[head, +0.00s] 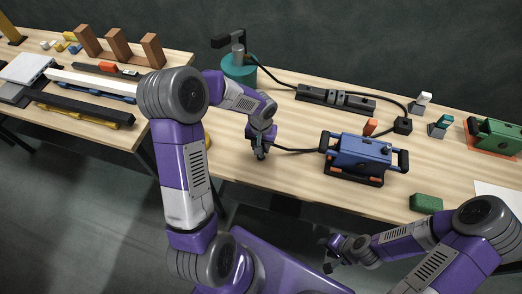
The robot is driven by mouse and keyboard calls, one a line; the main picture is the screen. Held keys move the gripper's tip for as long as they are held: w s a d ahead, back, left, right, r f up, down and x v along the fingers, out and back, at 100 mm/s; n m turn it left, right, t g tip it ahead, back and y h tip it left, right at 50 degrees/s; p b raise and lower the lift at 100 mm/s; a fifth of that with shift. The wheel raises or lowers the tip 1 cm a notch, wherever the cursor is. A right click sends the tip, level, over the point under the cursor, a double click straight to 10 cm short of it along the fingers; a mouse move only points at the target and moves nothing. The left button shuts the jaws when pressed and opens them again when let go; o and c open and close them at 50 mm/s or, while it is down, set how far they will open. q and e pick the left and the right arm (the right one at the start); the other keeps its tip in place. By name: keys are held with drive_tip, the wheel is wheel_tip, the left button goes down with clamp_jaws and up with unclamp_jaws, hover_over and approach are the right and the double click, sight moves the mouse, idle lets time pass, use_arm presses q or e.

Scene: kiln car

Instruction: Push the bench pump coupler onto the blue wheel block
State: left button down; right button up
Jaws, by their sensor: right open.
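The blue wheel block (361,153) stands on a dark base right of the bench's middle, with black handles at its ends and an orange lever (370,127) behind it. The teal bench pump (239,70) with a black handle stands at the back left of this bench. A black hose (279,82) runs from the pump toward the right. I cannot tell for certain which part is its coupler. My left gripper (260,153) points down, left of the blue block, by a black hose; its fingers are too small to read. My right gripper (333,255) is open in front of the bench edge, apart from the block.
A green sponge-like block (426,202) and a green unit (495,136) are at right. A second table (60,112) at left holds wooden blocks and bars.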

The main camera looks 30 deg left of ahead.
use_arm(q)
drive_tip(key=shift+r+p, duration=1.8)
drive_tip(key=shift+r, duration=1.1)
drive_tip(key=shift+r+p, duration=3.35)
drive_tip(key=shift+r, duration=1.35)
drive_tip(key=shift+w+d+p, duration=1.1)
drive_tip(key=shift+w+d, duration=1.45)
drive_tip(key=shift+d, duration=3.75)
drive_tip(key=shift+w+d+p, duration=1.15)
drive_tip(key=shift+w+d, duration=1.35)
drive_tip(key=shift+d, duration=3.75)
drive_tip(key=shift+w+d+p, duration=1.1)
drive_tip(key=shift+w+d, duration=1.45)
drive_tip(key=shift+d, duration=3.75)
drive_tip(key=shift+a+f+b, duration=0.1)
drive_tip(key=shift+f+b, duration=0.8)
drive_tip(key=shift+f, duration=0.25)
